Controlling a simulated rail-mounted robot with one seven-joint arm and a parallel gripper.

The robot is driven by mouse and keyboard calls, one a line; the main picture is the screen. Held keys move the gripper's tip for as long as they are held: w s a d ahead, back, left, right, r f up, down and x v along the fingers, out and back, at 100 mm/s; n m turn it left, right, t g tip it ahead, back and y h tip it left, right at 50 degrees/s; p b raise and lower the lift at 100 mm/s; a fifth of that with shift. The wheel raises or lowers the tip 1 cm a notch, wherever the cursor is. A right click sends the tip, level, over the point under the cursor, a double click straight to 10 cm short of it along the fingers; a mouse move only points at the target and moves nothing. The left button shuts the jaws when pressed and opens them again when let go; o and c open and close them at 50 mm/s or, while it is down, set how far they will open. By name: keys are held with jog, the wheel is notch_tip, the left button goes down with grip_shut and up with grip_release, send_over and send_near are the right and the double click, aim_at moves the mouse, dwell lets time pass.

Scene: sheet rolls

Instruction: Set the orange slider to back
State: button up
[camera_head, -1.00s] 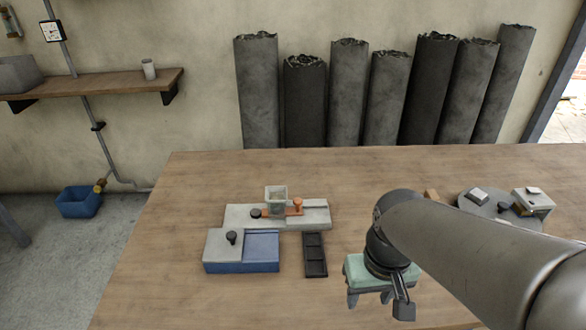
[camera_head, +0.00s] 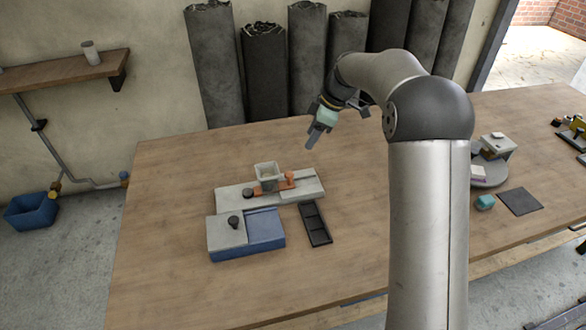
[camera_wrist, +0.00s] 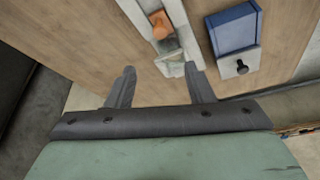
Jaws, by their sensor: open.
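A blue box (camera_head: 265,229) with a grey lid and black knob stands in front of the block. It also shows in the wrist view (camera_wrist: 234,30). A black tray (camera_head: 315,224) lies to its right. Dark rolls (camera_head: 266,75) lean on the back wall.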

aim_at(289, 173)
jog(key=p+x, duration=0.2)
jog(key=x, duration=1.3)
jog(key=shift+f, duration=0.25)
